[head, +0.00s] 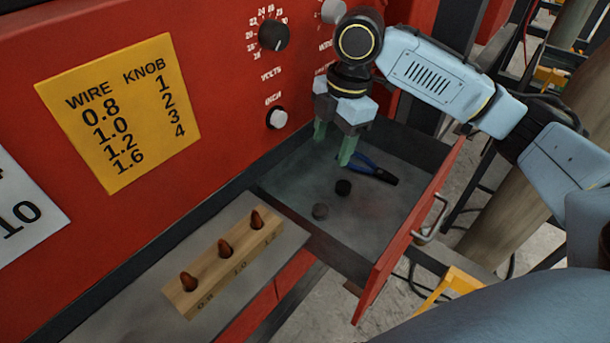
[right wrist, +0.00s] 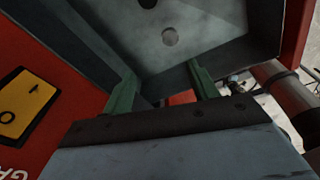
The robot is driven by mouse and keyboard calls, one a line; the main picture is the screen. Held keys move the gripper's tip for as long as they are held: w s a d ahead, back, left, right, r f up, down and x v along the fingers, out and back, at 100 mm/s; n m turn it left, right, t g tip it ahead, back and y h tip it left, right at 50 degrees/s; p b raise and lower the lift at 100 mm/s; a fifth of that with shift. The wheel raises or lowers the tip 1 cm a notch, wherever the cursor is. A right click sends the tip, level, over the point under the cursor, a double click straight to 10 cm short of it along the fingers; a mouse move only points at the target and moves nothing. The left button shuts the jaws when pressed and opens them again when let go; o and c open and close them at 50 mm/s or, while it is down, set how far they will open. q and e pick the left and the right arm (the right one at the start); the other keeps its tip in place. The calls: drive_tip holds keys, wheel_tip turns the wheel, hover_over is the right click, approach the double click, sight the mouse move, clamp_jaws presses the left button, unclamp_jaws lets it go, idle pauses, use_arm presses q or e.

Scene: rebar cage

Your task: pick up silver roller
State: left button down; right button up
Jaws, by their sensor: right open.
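The silver roller (head: 320,211) is a small grey cylinder on the floor of the open drawer (head: 285,186), near its front left part. It also shows in the right wrist view (right wrist: 170,37), beyond the fingertips. A black roller (head: 343,187) lies just behind it, and its edge shows in the right wrist view (right wrist: 148,3). My right gripper (head: 333,146) is open and empty, with green fingers pointing down over the back of the drawer. It is behind and above both rollers, apart from them. My left gripper is not in view.
Blue-handled pliers (head: 372,171) lie in the drawer close to the right fingers. The drawer's walls and red front (head: 410,235) bound the space. A wooden block (head: 222,262) with several copper tips stands on the ledge at left. The red machine panel (head: 225,120) rises behind.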

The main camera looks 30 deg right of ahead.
drive_tip(key=n, duration=0.1)
hover_over(321, 209)
drive_tip(key=shift+g, duration=0.4)
drive_tip(key=f, duration=1)
drive_tip(key=shift+w+d+f, duration=0.15)
drive_tip(key=shift+w+d, duration=0.05)
drive_tip(key=shift+d, duration=0.2)
drive_tip(key=shift+s+a+f+p, duration=0.15)
drive_tip(key=shift+a+f, duration=0.05)
drive_tip(key=shift+f, duration=1.25)
drive_tip(key=shift+s+a+f+p, duration=0.1)
drive_tip(key=shift+a+f+p, duration=0.05)
drive_tip(key=shift+f, duration=1.25)
drive_tip(key=c, duration=1.1)
